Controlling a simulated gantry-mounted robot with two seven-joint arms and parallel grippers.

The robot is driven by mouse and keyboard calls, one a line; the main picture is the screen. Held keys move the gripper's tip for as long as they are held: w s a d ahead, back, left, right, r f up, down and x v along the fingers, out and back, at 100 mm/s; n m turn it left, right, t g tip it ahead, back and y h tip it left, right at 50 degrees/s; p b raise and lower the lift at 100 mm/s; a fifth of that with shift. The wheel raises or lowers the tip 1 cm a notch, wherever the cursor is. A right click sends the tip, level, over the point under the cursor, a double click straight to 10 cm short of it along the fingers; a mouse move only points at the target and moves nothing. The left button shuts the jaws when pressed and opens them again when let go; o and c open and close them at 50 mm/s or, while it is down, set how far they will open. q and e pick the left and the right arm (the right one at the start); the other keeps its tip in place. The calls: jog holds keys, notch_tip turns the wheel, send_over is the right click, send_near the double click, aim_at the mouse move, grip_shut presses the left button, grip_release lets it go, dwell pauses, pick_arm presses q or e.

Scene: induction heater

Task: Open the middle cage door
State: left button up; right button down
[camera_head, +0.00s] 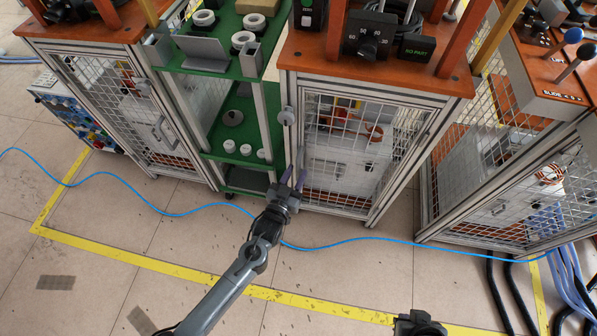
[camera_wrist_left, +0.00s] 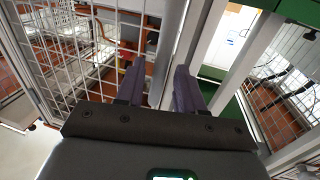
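The middle cage door (camera_head: 350,135) is a wire-mesh panel in a light metal frame, under the orange top of the middle cabinet. I cannot tell if it is fully closed. My left gripper (camera_head: 294,178) is at the door's left edge, low down, with its purple fingers pointing at the cage. In the left wrist view the gripper (camera_wrist_left: 156,85) has its fingers apart, with a light metal upright showing between and beyond them. Mesh (camera_wrist_left: 65,55) shows to their left. Contact cannot be told. My right gripper (camera_head: 418,324) shows only partly at the bottom edge; its fingers are unclear.
A green shelf cart (camera_head: 230,165) stands directly left of the middle cabinet. A left cage (camera_head: 130,110) and a right cage (camera_head: 510,190) flank them. A blue cable (camera_head: 345,241) and yellow tape (camera_head: 180,270) cross the floor. The floor in front is mostly clear.

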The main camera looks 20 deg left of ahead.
pick_arm(q)
jog(key=shift+w+d+b, duration=0.1)
jog(key=shift+w+b, duration=0.35)
jog(key=shift+w, duration=0.75)
grip_shut()
